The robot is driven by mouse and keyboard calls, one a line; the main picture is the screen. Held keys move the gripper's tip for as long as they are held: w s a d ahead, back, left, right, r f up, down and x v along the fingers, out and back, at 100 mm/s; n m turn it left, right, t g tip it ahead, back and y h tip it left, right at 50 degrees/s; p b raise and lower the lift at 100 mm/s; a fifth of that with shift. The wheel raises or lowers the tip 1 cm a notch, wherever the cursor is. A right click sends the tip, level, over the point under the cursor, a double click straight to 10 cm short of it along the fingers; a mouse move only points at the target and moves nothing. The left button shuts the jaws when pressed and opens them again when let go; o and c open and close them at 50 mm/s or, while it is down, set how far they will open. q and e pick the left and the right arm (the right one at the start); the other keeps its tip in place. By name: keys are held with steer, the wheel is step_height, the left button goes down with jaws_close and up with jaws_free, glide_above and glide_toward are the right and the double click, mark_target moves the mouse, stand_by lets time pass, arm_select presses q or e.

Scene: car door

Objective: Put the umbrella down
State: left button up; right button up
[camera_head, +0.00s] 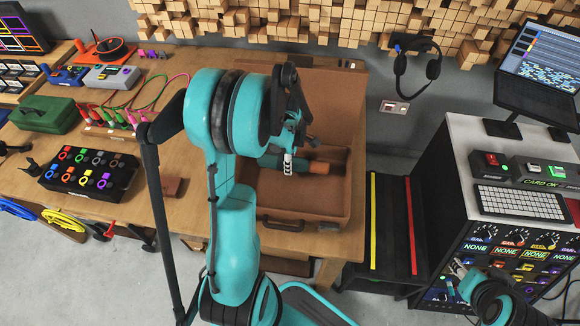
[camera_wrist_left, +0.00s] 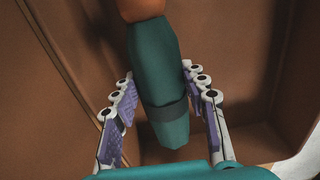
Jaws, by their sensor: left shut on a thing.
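The umbrella is folded and teal with an orange end (camera_head: 320,168). In the head view it lies level within the outline of the open brown suitcase (camera_head: 335,200). In the left wrist view the teal umbrella (camera_wrist_left: 152,60) has a dark band near its lower end, with brown case walls around it. My left gripper (camera_head: 288,164) is shut on the umbrella, its purple-padded fingers on either side in the left wrist view (camera_wrist_left: 158,100). I cannot tell whether the umbrella touches the case floor. My right gripper (camera_head: 457,270) is at the lower right, away from the case; its fingers are too small to read.
The case stands on the wooden table (camera_head: 215,262) near its right edge, lid raised behind. A brown wallet-like item (camera_head: 173,187) and a black knob box (camera_head: 90,174) lie to its left. A console with a keyboard (camera_head: 517,200) stands at right.

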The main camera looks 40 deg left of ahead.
arm_select(q)
step_height(320, 180, down, 2)
steer(key=shift+f+b, duration=0.1)
steer(key=shift+b, duration=0.2)
arm_select(e)
steer(key=shift+f, duration=0.5)
steer(key=shift+f, duration=0.1)
arm_select(q)
steer(key=o, duration=1.4)
